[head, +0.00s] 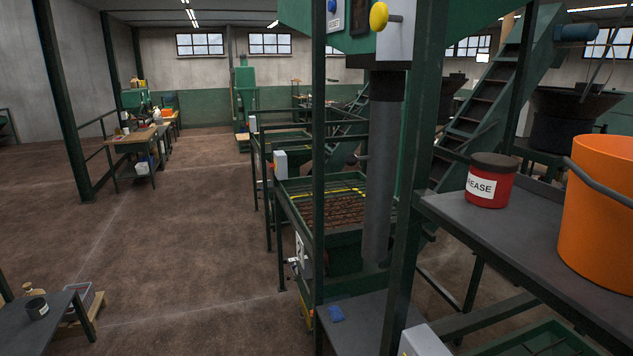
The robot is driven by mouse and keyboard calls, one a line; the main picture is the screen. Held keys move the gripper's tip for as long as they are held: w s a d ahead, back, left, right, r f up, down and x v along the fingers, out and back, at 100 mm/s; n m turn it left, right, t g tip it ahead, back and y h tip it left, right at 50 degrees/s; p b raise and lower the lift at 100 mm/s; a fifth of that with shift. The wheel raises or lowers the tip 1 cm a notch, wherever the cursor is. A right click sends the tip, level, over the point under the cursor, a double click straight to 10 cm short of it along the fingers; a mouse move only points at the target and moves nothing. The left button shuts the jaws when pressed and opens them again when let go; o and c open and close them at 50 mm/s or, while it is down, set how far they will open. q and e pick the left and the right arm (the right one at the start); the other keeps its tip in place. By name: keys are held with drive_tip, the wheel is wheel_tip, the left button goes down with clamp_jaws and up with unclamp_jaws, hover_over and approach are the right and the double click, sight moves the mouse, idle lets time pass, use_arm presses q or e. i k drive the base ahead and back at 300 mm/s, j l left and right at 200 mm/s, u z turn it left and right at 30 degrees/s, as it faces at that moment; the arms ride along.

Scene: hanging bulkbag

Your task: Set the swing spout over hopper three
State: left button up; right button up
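A grey vertical tube (380,170), which looks like the swing spout, hangs below a green machine housing (350,42) from a black collar (387,86). Its lower end is beside a green hopper-like bin (345,240) with a barred top and brown material inside. I cannot tell whether the tube is over the bin or in front of it. A white plate (300,248) is on the bin's side; its marking is too small to read. Another green frame (283,140) stands behind. I cannot tell which is hopper three. Neither of my grippers is in view.
A grey shelf (500,235) at right holds a red grease tin (488,182) and an orange bucket (603,205). Green posts (319,120) stand close in front. The brown floor (190,240) at left is open.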

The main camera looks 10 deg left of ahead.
sight(386, 88)
drive_tip(key=i+j+z, duration=0.6)
drive_tip(key=j, duration=0.25)
drive_tip(key=i+j+z, duration=0.2)
drive_tip(key=j, duration=0.15)
drive_tip(key=i+j+z, duration=0.2)
drive_tip(key=j, duration=0.2)
drive_tip(key=j+z, duration=0.2)
drive_tip(key=j, duration=0.15)
drive_tip(key=i+j+z, duration=0.2)
drive_tip(key=j, duration=0.2)
drive_tip(key=k, duration=0.1)
